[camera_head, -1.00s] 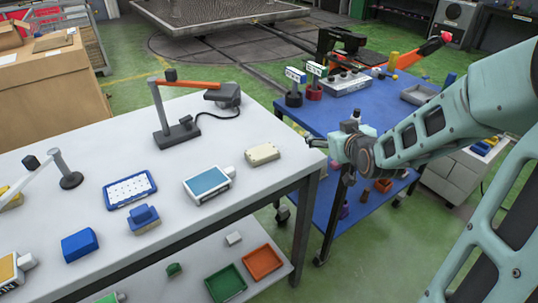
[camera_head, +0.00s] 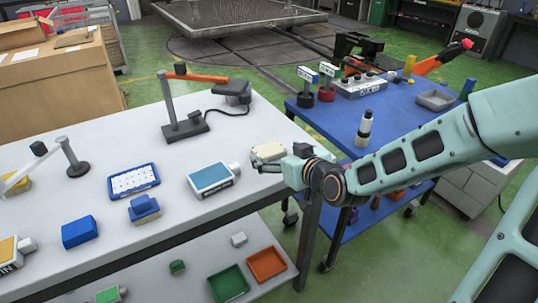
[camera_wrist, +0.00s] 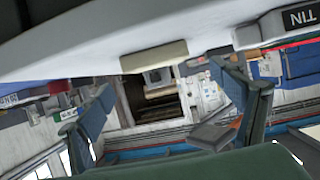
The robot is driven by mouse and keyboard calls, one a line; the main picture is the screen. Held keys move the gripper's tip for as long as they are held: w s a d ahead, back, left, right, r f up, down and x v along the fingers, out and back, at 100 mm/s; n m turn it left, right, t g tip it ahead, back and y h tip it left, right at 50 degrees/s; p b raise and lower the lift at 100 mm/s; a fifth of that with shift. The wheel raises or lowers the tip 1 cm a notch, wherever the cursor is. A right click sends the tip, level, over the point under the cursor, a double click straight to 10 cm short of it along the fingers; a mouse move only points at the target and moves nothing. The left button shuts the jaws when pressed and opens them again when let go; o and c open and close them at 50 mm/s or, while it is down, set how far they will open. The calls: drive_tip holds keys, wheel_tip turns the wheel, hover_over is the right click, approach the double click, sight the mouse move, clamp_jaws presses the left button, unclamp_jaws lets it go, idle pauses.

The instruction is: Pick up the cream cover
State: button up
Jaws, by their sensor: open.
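The cream cover (camera_head: 268,151) is a small pale block lying on the white table near its right end. My gripper (camera_head: 266,162) is open and low at that end of the table, right by the cover, with its fingers pointing left. The gripper partly hides the cover's near side in the head view. In the wrist view the cover (camera_wrist: 153,56) lies on the table surface, beyond and between the spread fingers (camera_wrist: 165,105). I see no grip on it, and contact cannot be told.
The white table (camera_head: 105,225) also holds a blue-topped box (camera_head: 212,180), a blue block (camera_head: 144,209), a blue-framed tray (camera_head: 133,181) and a lamp-like stand (camera_head: 183,128). A blue table (camera_head: 345,122) stands behind my arm. A dark table leg (camera_head: 308,240) is below my gripper.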

sight(268, 148)
drive_tip(key=shift+b+x, duration=0.9)
drive_tip(key=shift+x, duration=2.15)
drive_tip(key=shift+d+f, duration=0.1)
drive_tip(key=shift+d, duration=0.05)
drive_tip(key=shift+c, duration=0.7)
drive_tip(key=c, duration=1.4)
